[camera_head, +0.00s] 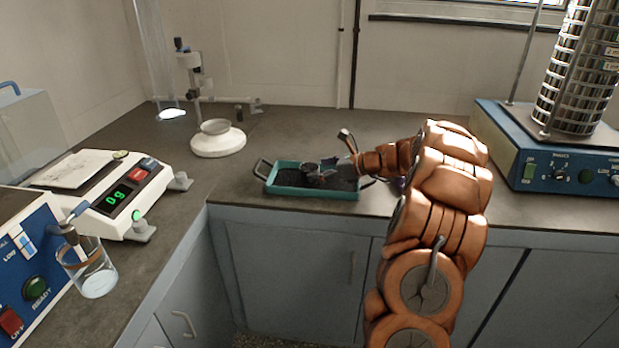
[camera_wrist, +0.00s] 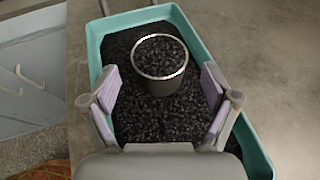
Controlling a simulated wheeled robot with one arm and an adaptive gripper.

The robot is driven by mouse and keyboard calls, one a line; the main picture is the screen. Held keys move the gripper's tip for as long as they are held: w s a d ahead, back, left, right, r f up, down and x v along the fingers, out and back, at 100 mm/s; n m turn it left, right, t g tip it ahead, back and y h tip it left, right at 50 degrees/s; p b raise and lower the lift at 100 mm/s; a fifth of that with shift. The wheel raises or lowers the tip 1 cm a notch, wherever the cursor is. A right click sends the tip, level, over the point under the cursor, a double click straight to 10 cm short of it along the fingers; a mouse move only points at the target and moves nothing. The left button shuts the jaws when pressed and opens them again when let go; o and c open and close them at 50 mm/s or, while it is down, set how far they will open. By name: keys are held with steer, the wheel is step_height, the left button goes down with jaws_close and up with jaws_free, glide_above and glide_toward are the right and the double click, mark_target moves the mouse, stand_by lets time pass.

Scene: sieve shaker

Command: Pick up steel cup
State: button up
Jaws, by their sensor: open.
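A steel cup (camera_wrist: 160,62) filled with dark granules stands in a teal tray (camera_wrist: 196,32) that is covered with the same dark granules. In the wrist view my gripper (camera_wrist: 162,92) is open, with one lilac-padded finger on each side, and the cup is ahead of and between the fingers, apart from both. In the head view the teal tray (camera_head: 318,192) lies on the counter near its front edge. My gripper (camera_head: 322,177) is low over the tray there and partly hides the cup (camera_head: 309,168).
A blue sieve shaker (camera_head: 545,150) with a tall sieve stack (camera_head: 580,70) stands at the right. A stand with a white round base (camera_head: 217,142) is behind the tray to the left. A balance (camera_head: 120,195) and a glass beaker (camera_head: 92,275) are at the left.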

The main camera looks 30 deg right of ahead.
mark_target(306, 168)
steer(key=shift+r+x, duration=0.2)
steer(key=shift+x, duration=2.2)
steer(key=c, duration=1.4)
